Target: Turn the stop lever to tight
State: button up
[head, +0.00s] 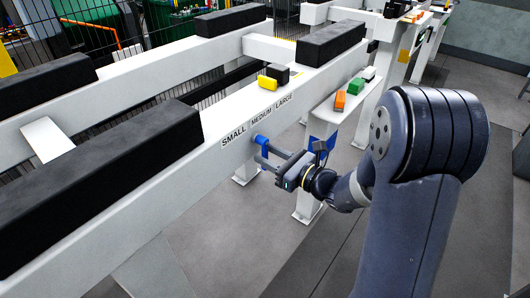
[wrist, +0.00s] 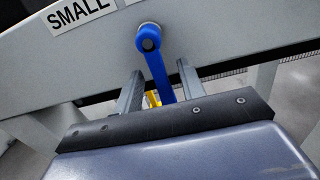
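The blue stop lever (wrist: 149,44) hangs from a round pivot on the white beam's side face in the wrist view. It points down and slightly right. It also shows in the head view (head: 261,140), partly hidden by my gripper (head: 262,152). In the wrist view my gripper (wrist: 160,72) has its two grey fingers apart, one on each side of the lever. Gaps show between the lever and both fingers. The lever's lower end is hidden behind the gripper body. I see no "tight" marking.
The white beam (head: 190,170) carries a label strip (head: 257,121) reading SMALL, MEDIUM, LARGE. Black pads lie on the beams. Yellow and black blocks (head: 273,77) sit on top. Orange, green and white blocks stand on a lower shelf (head: 325,110). Open grey floor lies below.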

jog(key=shift+x, duration=0.9)
grip_shut()
